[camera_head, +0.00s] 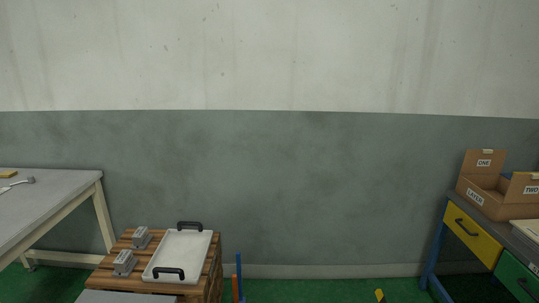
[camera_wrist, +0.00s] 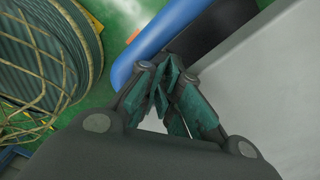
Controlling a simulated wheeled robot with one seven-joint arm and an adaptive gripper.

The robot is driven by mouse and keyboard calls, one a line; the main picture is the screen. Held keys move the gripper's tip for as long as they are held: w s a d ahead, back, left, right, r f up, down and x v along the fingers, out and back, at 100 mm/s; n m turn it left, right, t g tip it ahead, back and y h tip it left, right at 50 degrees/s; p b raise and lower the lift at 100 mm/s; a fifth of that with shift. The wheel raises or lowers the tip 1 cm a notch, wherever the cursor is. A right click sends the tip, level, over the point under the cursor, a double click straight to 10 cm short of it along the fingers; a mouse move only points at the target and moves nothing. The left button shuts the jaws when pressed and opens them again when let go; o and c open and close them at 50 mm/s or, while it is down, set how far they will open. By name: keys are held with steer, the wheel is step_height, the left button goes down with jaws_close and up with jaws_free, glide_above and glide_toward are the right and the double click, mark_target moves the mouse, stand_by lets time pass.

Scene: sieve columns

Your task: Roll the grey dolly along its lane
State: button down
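A flat grey surface (camera_head: 125,297) shows at the bottom edge of the head view, in front of a wooden crate. It may be the top of the grey dolly, but most of it is cut off. In the wrist view a broad light grey surface (camera_wrist: 265,90) fills the right side; I cannot tell whether it is the same thing. My gripper (camera_wrist: 164,78) points toward a blue rounded bar (camera_wrist: 150,40) beside that surface. Its green-padded fingertips come together, with nothing visible between them. My gripper is not seen in the head view. The lane is not clearly visible.
A wooden crate (camera_head: 213,280) holds a white tray (camera_head: 190,250) with black handles and two small grey blocks. A large cable reel (camera_wrist: 50,55) stands left in the wrist view. Tables stand left (camera_head: 55,190) and right (camera_head: 470,215). Green floor (camera_head: 320,290) shows between.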

step_height(320, 180, up, 9)
steer(key=p, duration=0.5)
steer(key=shift+f, duration=0.15)
steer(key=shift+s+d, duration=0.1)
steer(key=shift+d, duration=0.05)
